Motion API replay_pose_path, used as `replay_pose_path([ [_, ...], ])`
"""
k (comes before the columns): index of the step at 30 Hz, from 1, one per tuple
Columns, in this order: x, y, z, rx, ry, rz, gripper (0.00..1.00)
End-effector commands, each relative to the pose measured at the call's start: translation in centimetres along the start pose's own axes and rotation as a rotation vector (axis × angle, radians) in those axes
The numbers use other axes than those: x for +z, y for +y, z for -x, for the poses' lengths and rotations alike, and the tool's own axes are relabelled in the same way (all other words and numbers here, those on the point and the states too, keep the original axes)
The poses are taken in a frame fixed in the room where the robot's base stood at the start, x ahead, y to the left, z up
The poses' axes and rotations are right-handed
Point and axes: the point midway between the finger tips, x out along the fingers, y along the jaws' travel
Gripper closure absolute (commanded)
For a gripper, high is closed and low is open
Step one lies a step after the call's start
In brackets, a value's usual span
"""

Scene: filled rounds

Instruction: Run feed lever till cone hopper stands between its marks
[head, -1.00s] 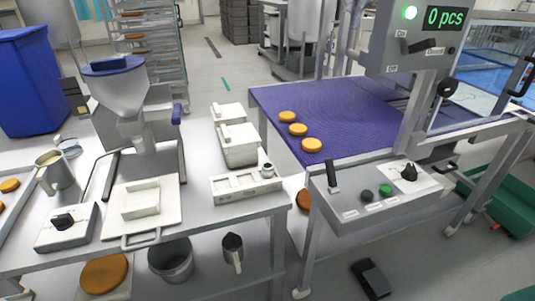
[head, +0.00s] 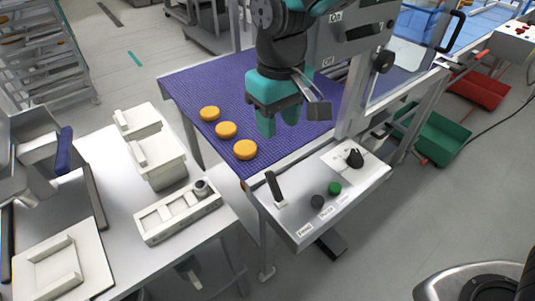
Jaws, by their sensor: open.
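The feed lever (head: 274,187) is a short black lever at the left end of the grey control panel (head: 290,222), tilted slightly left. A small label sits below it. My gripper (head: 279,120) has teal fingers that point down. It is open and empty, over the purple belt, above and behind the lever and apart from it. The cone hopper's bowl is not in view. Only grey metal parts of its stand (head: 28,150) and a blue handle (head: 63,150) show at the left edge. I cannot see the hopper's marks or its level.
Three orange rounds (head: 226,130) lie on the purple belt (head: 190,85). The panel also holds a dark button (head: 317,201), a green button (head: 334,188) and a black knob (head: 354,157). White boxes (head: 158,160) and a slotted tray (head: 178,212) stand on the left table.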

Motion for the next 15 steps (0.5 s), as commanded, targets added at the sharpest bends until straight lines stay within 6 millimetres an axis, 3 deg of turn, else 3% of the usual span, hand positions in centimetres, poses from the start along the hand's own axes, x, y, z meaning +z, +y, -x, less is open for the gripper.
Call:
replay_pose_path([
  [7,-0.7,-0.9,-2.6,0.013,-0.011,0.01,0.55],
  [15,-0.6,-1.0,-8.6,0.012,-0.013,0.013,0.55],
])
